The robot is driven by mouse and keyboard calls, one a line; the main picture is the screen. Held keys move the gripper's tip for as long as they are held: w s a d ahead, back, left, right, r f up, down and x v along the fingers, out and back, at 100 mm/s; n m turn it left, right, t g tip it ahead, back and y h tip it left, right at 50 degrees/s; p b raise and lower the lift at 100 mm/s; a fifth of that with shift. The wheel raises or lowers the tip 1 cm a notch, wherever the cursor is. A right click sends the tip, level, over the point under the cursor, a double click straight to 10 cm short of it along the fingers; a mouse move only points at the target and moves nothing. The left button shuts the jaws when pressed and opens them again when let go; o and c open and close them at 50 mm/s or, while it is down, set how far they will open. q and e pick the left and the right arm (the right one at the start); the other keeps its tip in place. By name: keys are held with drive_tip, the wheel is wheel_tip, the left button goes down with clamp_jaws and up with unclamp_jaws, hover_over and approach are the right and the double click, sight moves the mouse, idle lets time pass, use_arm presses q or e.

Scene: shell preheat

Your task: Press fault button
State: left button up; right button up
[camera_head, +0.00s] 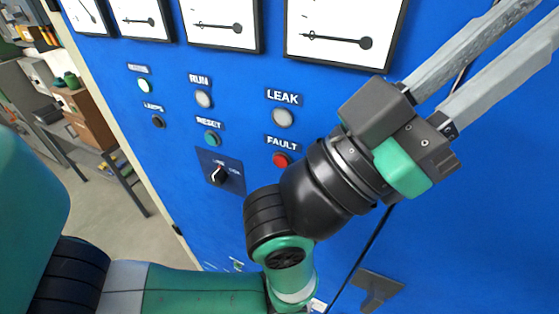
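The red FAULT button (281,159) is on the blue panel (215,50), below its FAULT label and below the LEAK lamp (283,118). It is in plain sight in the head view, just left of my dark wrist. My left gripper (503,52) is right of the button and above it, with its fingers pointing to the upper right, away from the button. The two long grey fingers stand apart, with blue panel showing between them. Their tips run out of the picture, and nothing shows between the visible parts. My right gripper is out of view.
A RUN lamp (203,99), a green RESET button (211,139) and a rotary selector switch (219,175) are left of the FAULT button. Several white dial gauges (222,26) line the top. A dark door handle (376,287) is at lower right. A workbench (100,150) stands at left.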

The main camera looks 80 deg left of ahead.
use_arm(q)
clamp_jaws()
idle(1.4)
